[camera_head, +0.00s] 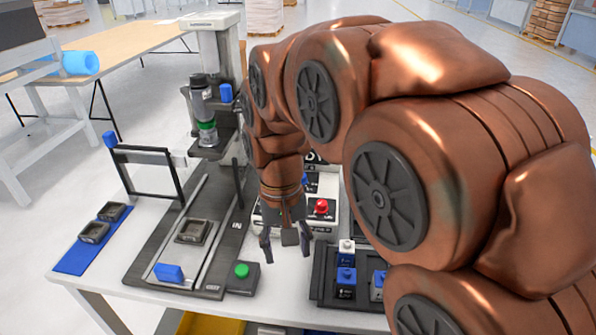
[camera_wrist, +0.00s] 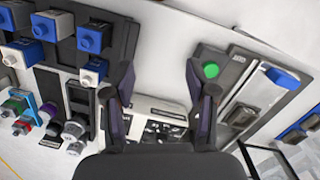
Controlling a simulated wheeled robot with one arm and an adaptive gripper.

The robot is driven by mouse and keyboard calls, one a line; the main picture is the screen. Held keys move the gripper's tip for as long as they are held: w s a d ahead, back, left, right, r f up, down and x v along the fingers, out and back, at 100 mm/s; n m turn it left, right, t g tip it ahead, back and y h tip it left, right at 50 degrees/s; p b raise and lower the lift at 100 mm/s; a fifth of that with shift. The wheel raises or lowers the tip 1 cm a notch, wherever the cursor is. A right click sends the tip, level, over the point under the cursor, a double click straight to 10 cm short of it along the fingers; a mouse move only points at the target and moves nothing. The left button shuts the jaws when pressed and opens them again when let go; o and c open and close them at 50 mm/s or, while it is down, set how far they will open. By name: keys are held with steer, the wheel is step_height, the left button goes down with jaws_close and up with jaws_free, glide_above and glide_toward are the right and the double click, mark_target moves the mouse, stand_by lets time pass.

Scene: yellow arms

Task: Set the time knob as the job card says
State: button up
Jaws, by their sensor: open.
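My gripper (camera_head: 285,248) points down with its two fingers apart, in front of a white control panel (camera_head: 329,229). The panel has a red button (camera_head: 321,206) and dark displays, and my arm hides much of it. In the wrist view my gripper (camera_wrist: 162,88) is open, and part of the panel (camera_wrist: 158,104) shows between the fingers, with small dark parts too blurred to read. I cannot pick out the time knob or the job card for sure. A small grey block (camera_head: 289,237) shows between the fingers in the head view; I cannot tell what it is.
A green button box (camera_head: 242,277) stands left of my gripper, beside a dark slide fixture (camera_head: 150,267) with a blue handle (camera_head: 169,272). A dark tray (camera_head: 318,290) with blue-topped blocks is at right. A press column (camera_head: 217,55) stands behind. White tabletop is clear in front.

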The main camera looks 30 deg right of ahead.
steer(key=w+d+m, duration=0.3)
steer(key=w+d, duration=0.3)
steer(key=w, duration=0.2)
steer(key=w+d+m, duration=0.3)
steer(key=w+d, duration=0.4)
steer(key=w, duration=0.1)
steer(key=w+d+m+t, duration=0.1)
steer(key=w+d+m, duration=0.2)
steer(key=w+d, duration=0.4)
steer(key=shift+w+d+r+m+b, duration=0.1)
steer(key=shift+w+r+m+b, duration=0.05)
steer(key=shift+w, duration=0.4)
steer(key=shift+w+r+m+b, duration=0.15)
steer(key=shift+w, duration=0.35)
steer(key=shift+w+d+f, duration=0.15)
steer(key=shift+f, duration=0.1)
steer(key=shift+f+p, duration=0.9)
steer(key=shift+f, duration=2.8)
jaws_close()
